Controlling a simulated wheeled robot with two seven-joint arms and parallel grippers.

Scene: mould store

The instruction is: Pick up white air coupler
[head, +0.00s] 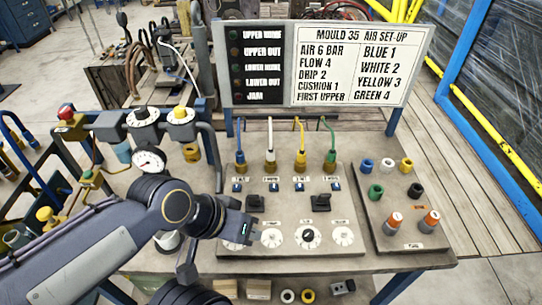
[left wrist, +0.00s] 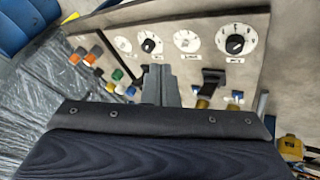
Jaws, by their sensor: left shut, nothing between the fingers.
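A small white coupler (head: 386,165) stands on the board at the right of the bench, between a blue coupler (head: 366,165) and a yellow one (head: 406,165). Another white fitting (head: 270,157) sits at the lower end of the white hose on the middle panel. My left gripper (head: 245,229) is over the front left of the middle panel, near its dials, well left of the loose white coupler. In the left wrist view the fingers (left wrist: 160,85) are together with nothing between them. My right gripper is in neither view.
A green (head: 375,191) and a black coupler (head: 415,190) and two orange-topped grey parts (head: 393,223) share the right board (head: 410,241). Blue, yellow and green hoses hang above the middle panel. A sign board (head: 352,62) stands behind. A gauge (head: 149,159) is at left.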

